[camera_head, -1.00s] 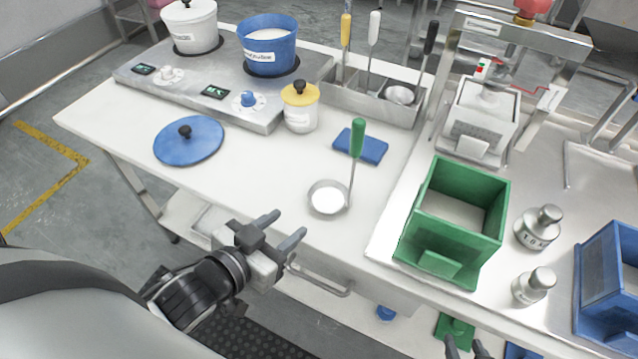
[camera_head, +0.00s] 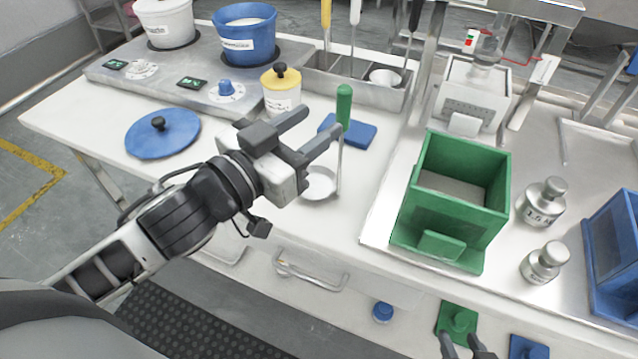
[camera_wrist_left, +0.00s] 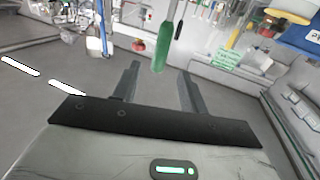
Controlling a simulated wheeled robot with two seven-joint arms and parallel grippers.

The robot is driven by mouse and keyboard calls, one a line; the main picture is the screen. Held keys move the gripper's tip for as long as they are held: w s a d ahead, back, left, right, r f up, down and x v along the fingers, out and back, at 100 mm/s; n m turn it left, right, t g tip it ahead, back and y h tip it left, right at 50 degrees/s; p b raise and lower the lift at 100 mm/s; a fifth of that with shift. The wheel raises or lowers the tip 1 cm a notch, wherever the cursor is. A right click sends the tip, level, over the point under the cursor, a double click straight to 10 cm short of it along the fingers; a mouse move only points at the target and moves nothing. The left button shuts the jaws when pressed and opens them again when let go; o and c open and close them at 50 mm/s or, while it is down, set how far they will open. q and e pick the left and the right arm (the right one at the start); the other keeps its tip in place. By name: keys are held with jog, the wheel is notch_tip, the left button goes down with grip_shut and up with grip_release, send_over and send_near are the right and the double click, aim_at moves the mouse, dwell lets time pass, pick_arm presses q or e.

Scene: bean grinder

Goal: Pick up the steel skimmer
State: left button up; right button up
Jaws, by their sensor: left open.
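The steel skimmer (camera_head: 320,183) has a round pale head resting on the white table and a green handle (camera_head: 344,106) standing upright. My left gripper (camera_head: 324,119) is open, its fingers pointing at the handle from the left. In the left wrist view the green handle (camera_wrist_left: 161,52) lies between the two fingertips, near their ends. It is not gripped. My left gripper hides part of the skimmer's head in the head view. My right gripper (camera_head: 462,346) shows only its fingertips at the bottom edge; they are apart and hold nothing visible.
A blue pad (camera_head: 358,132) lies just behind the handle. A yellow-lidded jar (camera_head: 281,98) stands behind my left gripper. A green box (camera_head: 452,200) stands to the right. A blue lid (camera_head: 170,138) lies left. A steel holder (camera_head: 345,90) with several utensils stands at the back.

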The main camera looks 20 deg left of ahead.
aim_at(339, 109)
pick_arm(q)
jog(key=shift+f+p+x, duration=0.1)
jog(key=shift+p+x, duration=0.15)
jog(key=shift+x, duration=1.55)
jog(key=shift+f+p+x, duration=0.15)
jog(key=shift+p+x, duration=0.1)
jog(key=shift+x, duration=1.55)
grip_shut()
